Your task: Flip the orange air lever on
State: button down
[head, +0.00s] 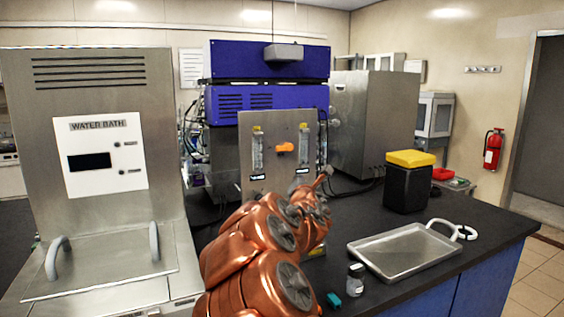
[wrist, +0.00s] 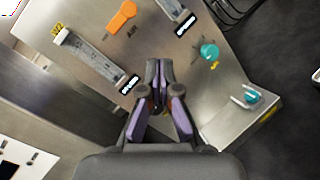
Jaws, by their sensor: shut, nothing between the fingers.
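The orange air lever (head: 285,148) sits on the upright steel panel (head: 255,120), between two clear flow tubes. In the wrist view the orange lever (wrist: 122,18) is at the top, with the label AIR beside it. My gripper (wrist: 159,65) is shut and empty in front of the panel, apart from the lever and below it in the wrist view. In the head view my gripper (head: 325,175) shows small at the end of my copper arm, below and right of the lever. My arm hides the lower part of the panel.
A teal knob (wrist: 209,51) is right of my gripper in the wrist view; flow tubes (wrist: 95,58) flank the lever. The water bath (head: 98,150) stands left. A tray (head: 400,262), a small vial (head: 355,280) and a black bin with yellow lid (head: 408,185) occupy the bench right.

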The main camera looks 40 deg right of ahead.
aim_at(284, 147)
jog(key=w+f+n+t+y, duration=0.1)
jog(key=n+t+y, duration=0.1)
jog(key=n, duration=0.2)
jog(key=w+d+f+n+t+y, duration=0.1)
jog(key=n+t, duration=0.1)
jog(key=n, duration=0.2)
jog(key=w+f+n+t+y, duration=0.1)
jog(key=n+t+y, duration=0.1)
jog(key=n, duration=0.2)
jog(key=shift+w+d+n+y+b, duration=0.2)
jog(key=shift+d+n+y+b, duration=0.1)
jog(key=shift+w, duration=0.1)
jog(key=shift+p+x, duration=2)
jog(key=shift+x, duration=2.95)
jog(key=shift+r+p, duration=1.15)
jog(key=shift+r, duration=0.9)
jog(key=shift+a+f+b, duration=0.1)
jog(key=shift+b, duration=0.6)
